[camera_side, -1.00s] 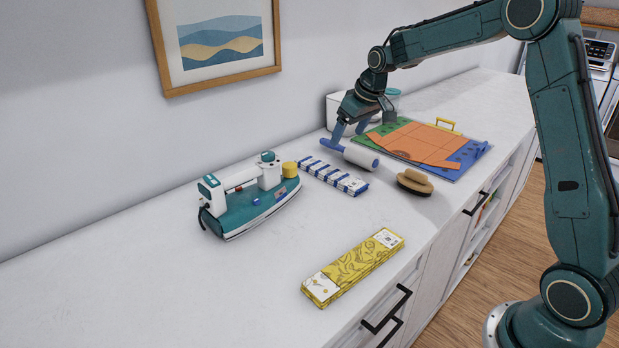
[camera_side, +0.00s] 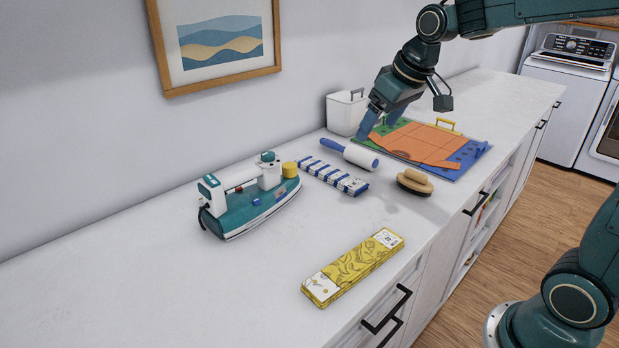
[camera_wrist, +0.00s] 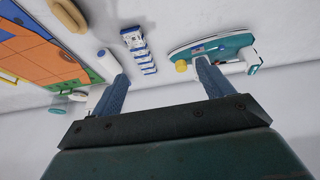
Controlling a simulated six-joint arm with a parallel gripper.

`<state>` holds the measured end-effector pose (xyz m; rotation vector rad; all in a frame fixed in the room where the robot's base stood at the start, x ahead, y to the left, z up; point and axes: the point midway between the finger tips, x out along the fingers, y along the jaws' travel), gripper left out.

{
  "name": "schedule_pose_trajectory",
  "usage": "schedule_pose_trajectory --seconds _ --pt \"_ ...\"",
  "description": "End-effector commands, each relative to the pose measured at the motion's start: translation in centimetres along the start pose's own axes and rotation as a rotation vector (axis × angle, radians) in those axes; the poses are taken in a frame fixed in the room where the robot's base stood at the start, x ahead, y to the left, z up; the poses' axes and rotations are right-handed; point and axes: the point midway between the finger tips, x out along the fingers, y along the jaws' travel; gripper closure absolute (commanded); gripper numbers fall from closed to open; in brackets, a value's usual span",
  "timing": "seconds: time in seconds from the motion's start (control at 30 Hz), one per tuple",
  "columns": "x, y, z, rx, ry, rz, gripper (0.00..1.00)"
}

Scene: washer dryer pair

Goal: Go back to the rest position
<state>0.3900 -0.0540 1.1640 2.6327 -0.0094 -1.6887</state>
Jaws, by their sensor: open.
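My gripper (camera_side: 376,122) is open and empty. In the side view it hangs in the air over the back of the counter, beside the folding board and the white bin. In the wrist view the two blue fingers (camera_wrist: 160,88) are spread wide with nothing between them. The lint roller (camera_side: 350,153), white with a blue handle, lies on the counter below and to the left of my gripper, apart from it. In the wrist view its white roll (camera_wrist: 107,62) shows, partly covered by one finger.
A teal iron (camera_side: 250,205), a blue-striped white bundle (camera_side: 332,177), a yellow packet (camera_side: 352,267) and a wooden brush (camera_side: 414,182) lie on the counter. The orange, green and blue folding board (camera_side: 425,145) and white bin (camera_side: 346,112) are further back. The front left counter is clear.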

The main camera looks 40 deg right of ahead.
Motion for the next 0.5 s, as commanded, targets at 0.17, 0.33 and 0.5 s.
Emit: schedule_pose_trajectory --seconds 0.17,0.33,0.5 --pt "-2.8 -1.8 3.5 -0.002 0.015 0.000 0.21" --pt "-4.8 -3.1 7.2 -0.002 0.026 -0.001 0.21" --pt "-6.2 -4.1 10.9 0.000 0.038 -0.003 0.21"
